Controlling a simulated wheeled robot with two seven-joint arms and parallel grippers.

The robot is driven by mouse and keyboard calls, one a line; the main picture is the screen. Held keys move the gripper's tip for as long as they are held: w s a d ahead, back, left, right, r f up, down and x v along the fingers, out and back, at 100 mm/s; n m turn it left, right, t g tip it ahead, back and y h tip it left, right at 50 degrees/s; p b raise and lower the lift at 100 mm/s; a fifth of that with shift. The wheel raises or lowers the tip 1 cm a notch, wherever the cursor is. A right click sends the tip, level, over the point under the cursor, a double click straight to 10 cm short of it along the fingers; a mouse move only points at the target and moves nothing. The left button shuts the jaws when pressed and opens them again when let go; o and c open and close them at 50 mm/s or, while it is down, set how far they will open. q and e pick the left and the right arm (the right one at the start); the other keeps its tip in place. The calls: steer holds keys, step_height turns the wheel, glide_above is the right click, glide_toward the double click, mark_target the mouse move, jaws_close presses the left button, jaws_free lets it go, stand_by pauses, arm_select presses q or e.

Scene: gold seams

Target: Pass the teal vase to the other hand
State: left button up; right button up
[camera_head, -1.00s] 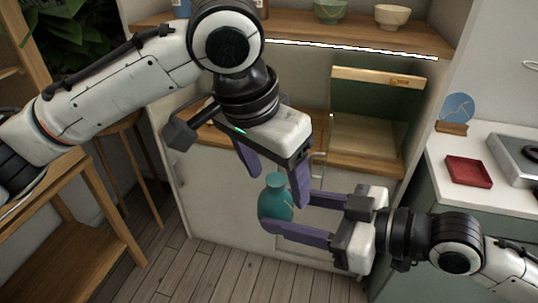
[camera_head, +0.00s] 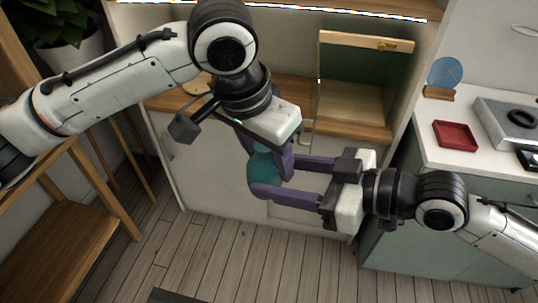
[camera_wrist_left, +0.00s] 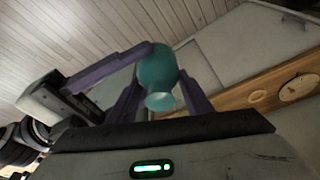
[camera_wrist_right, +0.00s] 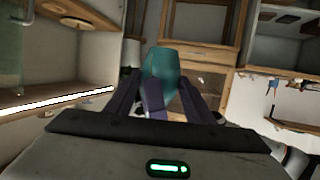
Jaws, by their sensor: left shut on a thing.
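The teal vase (camera_head: 264,170) is held in the air in front of the cabinet, with fingers of both grippers around it. My left gripper (camera_head: 268,155) comes from above and is shut on the vase. In the left wrist view the vase (camera_wrist_left: 158,68) shows its round mouth towards the camera, between the left fingers. My right gripper (camera_head: 274,177) comes from the right, its fingers on either side of the vase body. I cannot tell whether they grip it. In the right wrist view the vase (camera_wrist_right: 162,70) sits between the right fingers, partly hidden by a left finger.
Behind is a cabinet with a wooden shelf and a wooden-framed box (camera_head: 362,85). A white counter at the right holds a red tray (camera_head: 455,135) and a blue disc on a stand (camera_head: 444,75). A wooden stand (camera_head: 75,215) is at the left. The floor below is clear.

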steer(key=o, duration=0.5)
steer(key=v, duration=1.2)
step_height(320, 180, down, 22)
steer(key=w+a+m+t+h, duration=0.1)
steer(key=w+m+t+h, duration=0.1)
steer(key=m+t+h, duration=0.3)
steer(key=s+d+f+m+g+h, duration=0.1)
steer(key=s+f, duration=0.2)
steer(key=f, duration=0.2)
steer(key=s+d+f+m+g+h, duration=0.1)
steer(key=s+d+f+m+h, duration=0.1)
steer(key=s+f, duration=0.2)
steer(key=s+d+f+m+g+h, duration=0.1)
steer(key=s+d+f+m+h, duration=0.1)
steer(key=f, duration=0.5)
steer(key=shift+s+d, duration=0.1)
steer(key=shift+s, duration=0.7)
